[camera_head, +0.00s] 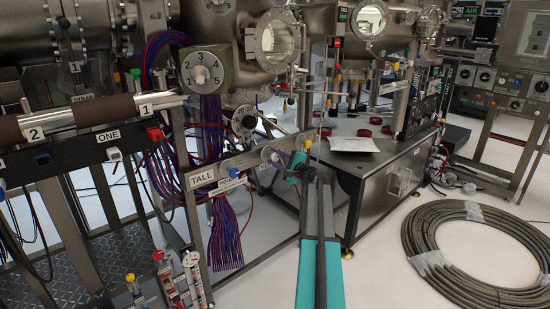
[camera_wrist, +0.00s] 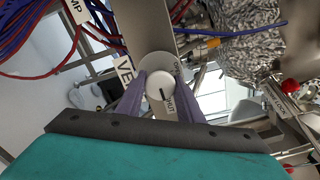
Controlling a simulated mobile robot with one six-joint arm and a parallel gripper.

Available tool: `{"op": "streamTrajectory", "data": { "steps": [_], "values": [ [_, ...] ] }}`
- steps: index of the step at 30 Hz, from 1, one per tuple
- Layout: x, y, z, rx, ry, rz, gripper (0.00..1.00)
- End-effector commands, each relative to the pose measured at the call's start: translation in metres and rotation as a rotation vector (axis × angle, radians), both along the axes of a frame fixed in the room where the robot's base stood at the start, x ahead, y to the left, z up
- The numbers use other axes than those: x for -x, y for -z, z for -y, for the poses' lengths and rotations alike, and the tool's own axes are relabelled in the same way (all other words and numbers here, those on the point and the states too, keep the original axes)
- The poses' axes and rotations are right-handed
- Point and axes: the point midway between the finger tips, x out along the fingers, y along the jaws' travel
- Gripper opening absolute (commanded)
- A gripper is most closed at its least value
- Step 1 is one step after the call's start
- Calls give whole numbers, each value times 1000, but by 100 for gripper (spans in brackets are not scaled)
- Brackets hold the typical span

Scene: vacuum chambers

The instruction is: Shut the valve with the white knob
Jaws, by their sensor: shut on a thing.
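The white knob (camera_wrist: 155,88) is round, with a short dark line on its face, and sits in the middle of the wrist view. It lies between the two purple fingers of my gripper (camera_wrist: 160,94), which are shut on its sides. A small label (camera_wrist: 169,107) that seems to read SHUT is just below and right of the knob's centre. A larger label beginning VE (camera_wrist: 125,72) is to the left, partly hidden by a finger.
A coiled grey hose (camera_head: 480,255) lies on the floor at right. Foil-wrapped pipework (camera_wrist: 245,35) is close by, upper right.

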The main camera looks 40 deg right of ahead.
Motion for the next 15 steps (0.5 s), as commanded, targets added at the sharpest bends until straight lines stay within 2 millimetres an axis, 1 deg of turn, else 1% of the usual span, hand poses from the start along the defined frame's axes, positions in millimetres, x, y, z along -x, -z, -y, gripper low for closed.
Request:
{"op": "streamTrajectory", "data": {
  "steps": [9,10,12,13,15],
  "values": [
    [0,1,0,-1,1,0,11],
    [0,1,0,-1,1,0,39],
    [0,1,0,0,1,0,50],
    [0,1,0,0,1,0,52],
    [0,0,0,0,0,0,52]
  ]
}}
